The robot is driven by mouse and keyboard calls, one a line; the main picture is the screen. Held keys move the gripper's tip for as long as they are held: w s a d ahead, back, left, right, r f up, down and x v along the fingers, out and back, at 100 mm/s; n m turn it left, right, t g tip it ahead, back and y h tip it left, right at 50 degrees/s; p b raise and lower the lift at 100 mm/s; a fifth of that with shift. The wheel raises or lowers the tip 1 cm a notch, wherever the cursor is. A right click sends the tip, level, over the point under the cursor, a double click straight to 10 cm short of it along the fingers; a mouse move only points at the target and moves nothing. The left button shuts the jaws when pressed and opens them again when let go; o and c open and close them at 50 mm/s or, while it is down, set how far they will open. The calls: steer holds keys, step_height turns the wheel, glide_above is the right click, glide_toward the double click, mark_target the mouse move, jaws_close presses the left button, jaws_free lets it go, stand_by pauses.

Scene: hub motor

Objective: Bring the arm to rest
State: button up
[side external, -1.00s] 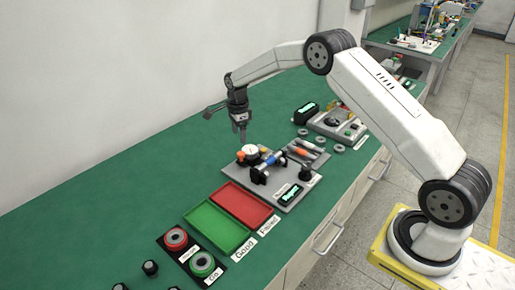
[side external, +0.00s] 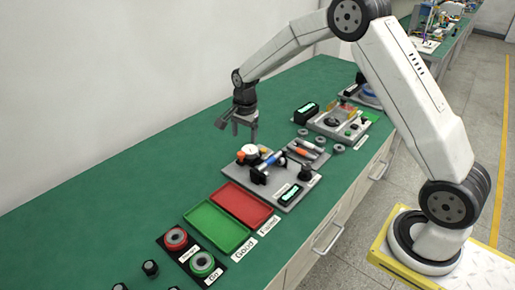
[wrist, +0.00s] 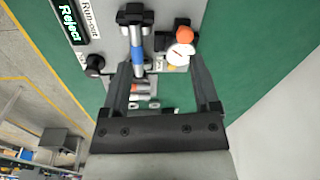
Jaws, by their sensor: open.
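My gripper (side external: 248,135) hangs above the green bench, pointing down, just behind and above the grey fixture plate (side external: 236,181). Its jaws are open and nothing shows between them in the side view. In the wrist view my gripper (wrist: 164,80) has its two fingers spread apart, with the fixture's blue-and-grey shaft part (wrist: 137,45) seen below and between them. The gripper is apart from the fixture and touches nothing that I can see.
The fixture carries a white dial (side external: 249,152) and a display (side external: 290,194). Red (side external: 246,205) and green (side external: 215,229) trays lie in front, then the red (side external: 176,237) and green (side external: 203,262) buttons. Another device (side external: 334,122) stands behind. The bench (side external: 120,190) is clear at left.

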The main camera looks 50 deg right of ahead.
steer(key=s+a+r+n+t, duration=0.1)
steer(key=s+a+n, duration=0.2)
steer(key=s+n, duration=0.5)
steer(key=s+a+r+n, duration=0.1)
steer(key=s+a+n, duration=0.2)
steer(key=s+n, duration=0.4)
steer(key=s, duration=0.9)
steer(key=shift+a+r+n+t, duration=0.25)
steer(key=shift+r+n+t, duration=0.05)
steer(key=shift+n+t, duration=0.1)
